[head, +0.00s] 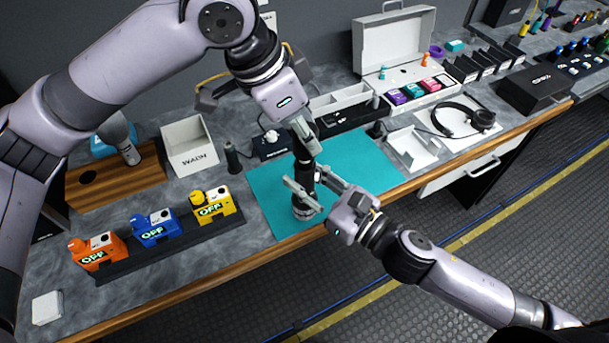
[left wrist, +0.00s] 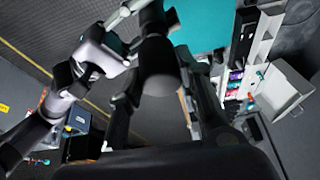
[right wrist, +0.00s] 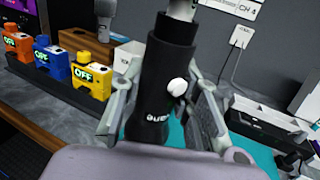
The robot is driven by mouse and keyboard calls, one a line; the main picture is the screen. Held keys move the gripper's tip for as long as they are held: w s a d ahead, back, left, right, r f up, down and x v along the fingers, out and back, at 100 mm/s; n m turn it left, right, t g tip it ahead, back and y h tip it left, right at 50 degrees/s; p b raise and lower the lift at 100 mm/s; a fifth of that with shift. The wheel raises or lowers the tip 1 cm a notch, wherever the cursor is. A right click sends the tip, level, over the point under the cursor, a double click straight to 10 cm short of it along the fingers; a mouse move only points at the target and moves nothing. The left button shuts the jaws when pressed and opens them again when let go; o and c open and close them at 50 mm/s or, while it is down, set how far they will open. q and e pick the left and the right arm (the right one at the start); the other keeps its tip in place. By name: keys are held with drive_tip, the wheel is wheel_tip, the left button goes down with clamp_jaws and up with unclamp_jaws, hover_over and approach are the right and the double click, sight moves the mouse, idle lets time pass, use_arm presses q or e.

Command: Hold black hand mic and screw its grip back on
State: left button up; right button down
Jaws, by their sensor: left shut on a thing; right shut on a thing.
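My right gripper (head: 317,188) is shut around this body from the right. A slightly narrower black grip part (right wrist: 176,28) sits in line on top. My left gripper (head: 304,138) reaches down from above and is shut on the grip; in the left wrist view a dark cylinder (left wrist: 158,62) lies between its fingers. I cannot tell whether a gap remains at the joint.
The teal mat (head: 365,157) lies under the mic. Orange, blue (head: 155,228) and yellow packs stand on a black strip at left. A white bin (head: 190,148), an open case (head: 395,40) and headphones (head: 463,118) stand behind. The wooden bench edge (head: 250,247) runs in front.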

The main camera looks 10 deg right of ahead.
idle(0.3)
idle(0.5)
use_arm(q)
drive_tip(key=shift+f, duration=0.85)
drive_tip(key=shift+f, duration=0.6)
